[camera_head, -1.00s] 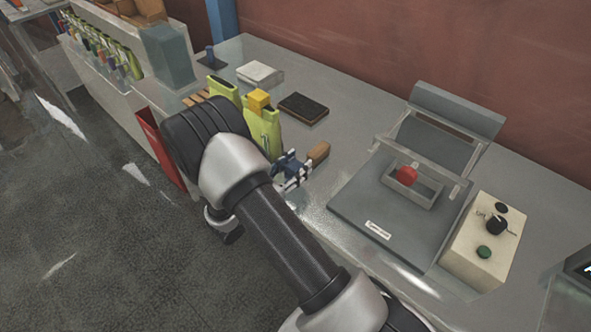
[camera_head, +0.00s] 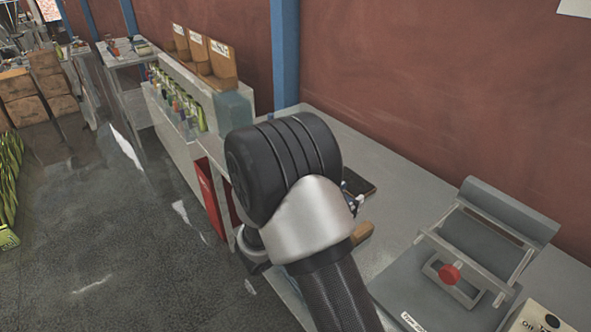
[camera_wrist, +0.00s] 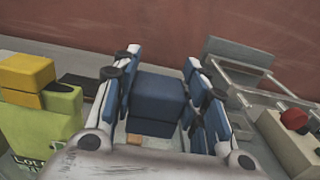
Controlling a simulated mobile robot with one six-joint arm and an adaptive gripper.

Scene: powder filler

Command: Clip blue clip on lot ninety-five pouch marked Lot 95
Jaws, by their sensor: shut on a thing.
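My gripper (camera_wrist: 160,72) is shut on a dark blue clip (camera_wrist: 158,98), which sits between its blue-padded fingers in the wrist view. A green pouch (camera_wrist: 42,125) with a yellow clip (camera_wrist: 27,73) on its top stands to the left of my gripper, apart from it. The pouch's print begins with "LOT", but the number is cut off. In the head view my arm covers the pouch and nearly all of my gripper.
A dark pad (camera_head: 358,181) and a wooden handle (camera_head: 361,233) lie near my arm. A rack of clipped pouches (camera_head: 180,105) and a red bin (camera_head: 209,200) are at left. Bench behind the sealer is clear.

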